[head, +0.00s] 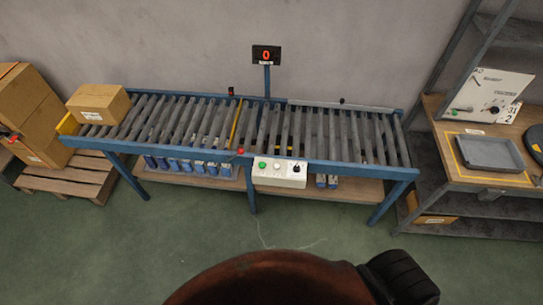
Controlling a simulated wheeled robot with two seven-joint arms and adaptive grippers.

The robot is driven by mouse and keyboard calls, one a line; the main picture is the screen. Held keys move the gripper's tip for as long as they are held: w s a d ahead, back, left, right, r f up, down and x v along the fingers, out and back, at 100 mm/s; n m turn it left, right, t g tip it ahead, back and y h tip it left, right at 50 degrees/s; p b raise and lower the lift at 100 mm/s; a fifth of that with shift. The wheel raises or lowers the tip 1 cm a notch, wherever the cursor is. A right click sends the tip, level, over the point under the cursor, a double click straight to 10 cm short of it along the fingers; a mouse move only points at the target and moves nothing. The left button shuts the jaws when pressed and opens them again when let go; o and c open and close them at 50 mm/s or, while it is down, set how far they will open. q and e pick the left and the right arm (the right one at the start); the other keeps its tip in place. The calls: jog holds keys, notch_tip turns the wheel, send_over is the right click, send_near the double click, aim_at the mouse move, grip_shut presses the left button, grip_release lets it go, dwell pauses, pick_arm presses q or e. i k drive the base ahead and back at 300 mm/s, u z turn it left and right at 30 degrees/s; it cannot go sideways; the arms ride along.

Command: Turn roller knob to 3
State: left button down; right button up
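A white control box (279,173) hangs on the front rail of the roller conveyor. A small black knob (297,169) sits at the right end of its face. Its pointer is too small to read. A green button (262,165) is at the left end of the box, with a pale button (277,167) between. A black display (266,55) on a blue post behind the conveyor shows a red 0. Neither of my grippers is in view.
The blue-framed roller conveyor (392,165) stands against the wall. A cardboard box (98,104) sits at its left end. A wooden pallet (85,178) is at left; a workbench with a grey tray (488,152) is at right. The green floor in front is clear.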

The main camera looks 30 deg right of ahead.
aim_at(296, 169)
jog(key=z, duration=0.15)
jog(key=i, duration=0.9)
jog(key=z, duration=0.5)
